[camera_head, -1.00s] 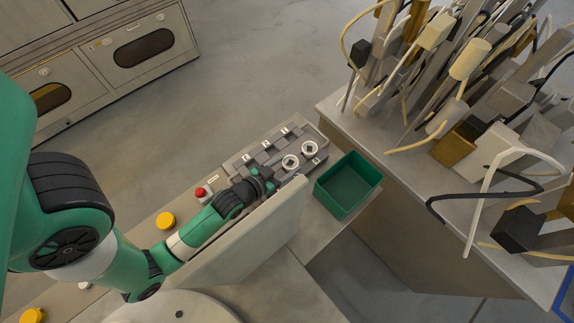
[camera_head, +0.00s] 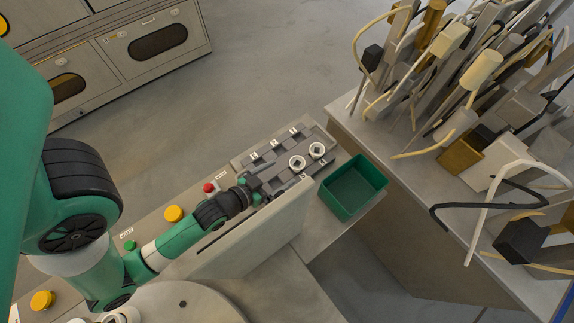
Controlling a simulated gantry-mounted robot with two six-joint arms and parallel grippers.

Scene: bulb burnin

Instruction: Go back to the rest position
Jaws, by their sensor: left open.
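My left arm comes in from the left, green with black and white joints. Its left gripper (camera_head: 262,190) is small in the picture, just behind the upright grey panel (camera_head: 255,235) and by the near left part of the grey fixture tray (camera_head: 262,150). The gripper is open, and no object shows between its fingers. My right gripper is not in view.
A green open bin (camera_head: 353,187) stands right of the tray and looks empty. A red button (camera_head: 209,188) and yellow buttons (camera_head: 174,213) line the bench. A cluttered table (camera_head: 400,170) with cables and boxes is at the right. Cabinets (camera_head: 150,40) stand at the back left.

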